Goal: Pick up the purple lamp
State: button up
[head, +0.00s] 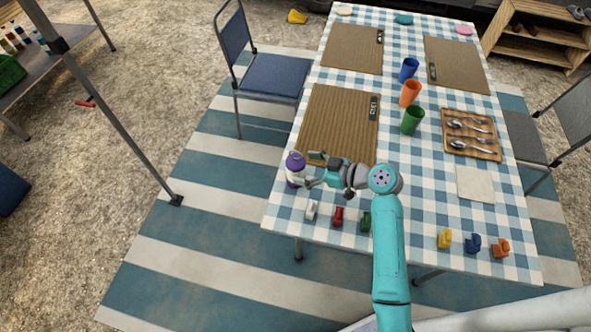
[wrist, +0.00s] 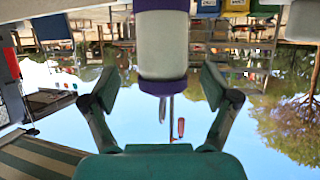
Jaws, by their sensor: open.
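The purple lamp (head: 295,168), white in the middle with purple bands, stands upright at the left edge of the checked table. My gripper (head: 314,171) is just to its right, level with the lamp, with its fingers pointing at it. In the wrist view, which is upside down, the lamp (wrist: 162,45) is centred between the two spread fingers (wrist: 160,88). A gap shows on both sides, and neither finger visibly touches it. I cannot tell how far the fingertips reach around it.
Small white (head: 312,209), red (head: 338,216) and green (head: 366,220) pieces stand near the table's front edge, close to the lamp. A brown mat (head: 335,120) lies behind. Green (head: 412,120), orange (head: 410,93) and blue (head: 408,70) cups stand mid-table. A blue chair (head: 272,78) is at the left.

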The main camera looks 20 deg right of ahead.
aim_at(304, 169)
jog(key=shift+x, duration=1.95)
jog(key=shift+s, duration=0.15)
jog(key=c, duration=1.4)
notch_tip(304, 169, up, 10)
